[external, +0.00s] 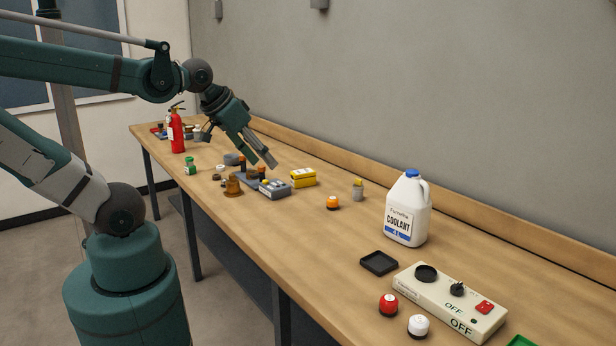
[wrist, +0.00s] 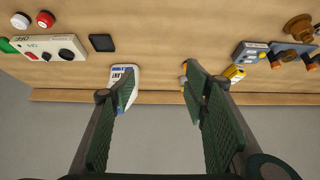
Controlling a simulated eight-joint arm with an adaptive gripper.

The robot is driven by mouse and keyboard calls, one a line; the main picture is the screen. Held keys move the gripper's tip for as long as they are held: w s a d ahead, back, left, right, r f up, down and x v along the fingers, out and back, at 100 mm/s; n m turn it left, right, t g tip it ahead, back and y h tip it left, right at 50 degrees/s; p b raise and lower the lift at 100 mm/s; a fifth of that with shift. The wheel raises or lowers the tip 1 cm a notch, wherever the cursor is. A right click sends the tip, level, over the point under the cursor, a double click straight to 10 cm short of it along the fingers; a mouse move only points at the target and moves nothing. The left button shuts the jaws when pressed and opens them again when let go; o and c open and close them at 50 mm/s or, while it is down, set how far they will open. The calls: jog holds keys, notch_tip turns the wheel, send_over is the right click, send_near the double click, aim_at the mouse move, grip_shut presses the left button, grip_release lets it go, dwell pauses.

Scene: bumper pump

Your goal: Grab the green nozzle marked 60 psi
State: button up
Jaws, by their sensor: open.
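A small green piece with a pale top (external: 190,166) stands on the left part of the bench, below the fire extinguisher. Its marking is too small to read, so I cannot tell if it is the 60 psi nozzle. Another green item (external: 521,341) is cut off at the bottom right corner; a green item also shows at the left edge of the wrist view (wrist: 5,46). My gripper (external: 259,159) is open and empty above the bench, over the grey and yellow boxes. In the wrist view my gripper (wrist: 157,82) has its fingers wide apart with nothing between them.
A coolant jug (external: 407,211), an orange cap (external: 333,203) and a black tray (external: 379,263) stand right of centre. A beige panel (external: 440,297) lies nearer, beside red (external: 388,304) and white (external: 418,326) caps. A red extinguisher (external: 177,132) stands at the far left.

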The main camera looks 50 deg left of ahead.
aim_at(189, 158)
jog(key=shift+w+a, duration=0.1)
